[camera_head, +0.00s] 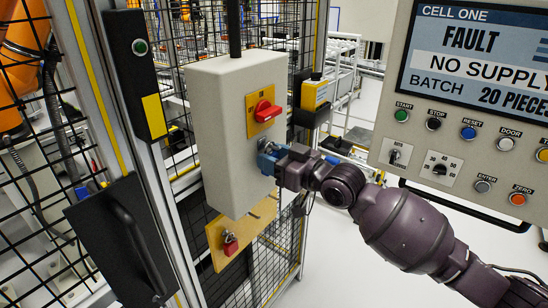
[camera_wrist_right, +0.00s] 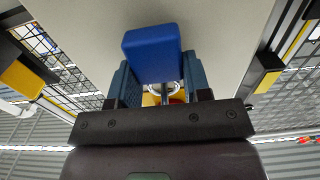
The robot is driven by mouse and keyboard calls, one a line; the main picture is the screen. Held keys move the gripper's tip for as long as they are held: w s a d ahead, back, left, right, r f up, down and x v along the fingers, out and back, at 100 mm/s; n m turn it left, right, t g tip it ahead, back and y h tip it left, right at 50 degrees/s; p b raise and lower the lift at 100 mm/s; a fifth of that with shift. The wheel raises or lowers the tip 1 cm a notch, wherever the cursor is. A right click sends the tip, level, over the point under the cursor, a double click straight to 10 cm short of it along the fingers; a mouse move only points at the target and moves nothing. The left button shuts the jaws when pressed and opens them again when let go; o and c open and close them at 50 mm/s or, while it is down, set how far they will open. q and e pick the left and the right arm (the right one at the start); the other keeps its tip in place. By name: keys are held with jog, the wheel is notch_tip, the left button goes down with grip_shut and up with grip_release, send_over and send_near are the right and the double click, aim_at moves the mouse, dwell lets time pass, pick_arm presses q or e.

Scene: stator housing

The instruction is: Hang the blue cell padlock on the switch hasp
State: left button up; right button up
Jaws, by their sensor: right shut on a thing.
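The blue cell padlock (camera_wrist_right: 152,52) sits between the fingers of my right gripper (camera_wrist_right: 160,80), which is shut on it. In the head view the right gripper (camera_head: 275,158) reaches in from the right. It holds the blue padlock (camera_head: 265,164) close against the front of the grey switch box (camera_head: 215,125), below the red rotary switch (camera_head: 265,111) on its yellow plate. A small grey metal piece (camera_head: 262,146), perhaps the hasp, shows just above the padlock. I cannot tell whether the shackle is through it. My left gripper is not in view.
A yellow board (camera_head: 215,235) below the box carries a red padlock (camera_head: 230,244). A control panel (camera_head: 465,170) reading FAULT stands at the right. Mesh fencing and a dark door handle (camera_head: 135,245) are at the left. Free floor shows below my right arm.

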jog(key=o, duration=1.1)
jog(key=shift+c, duration=0.2)
jog(key=shift+p+v, duration=0.55)
jog(key=shift+v, duration=1.75)
jog(key=b+v, duration=0.2)
jog(key=v, duration=0.8)
jog(key=shift+s+d, duration=0.25)
jog(key=shift+d, duration=0.05)
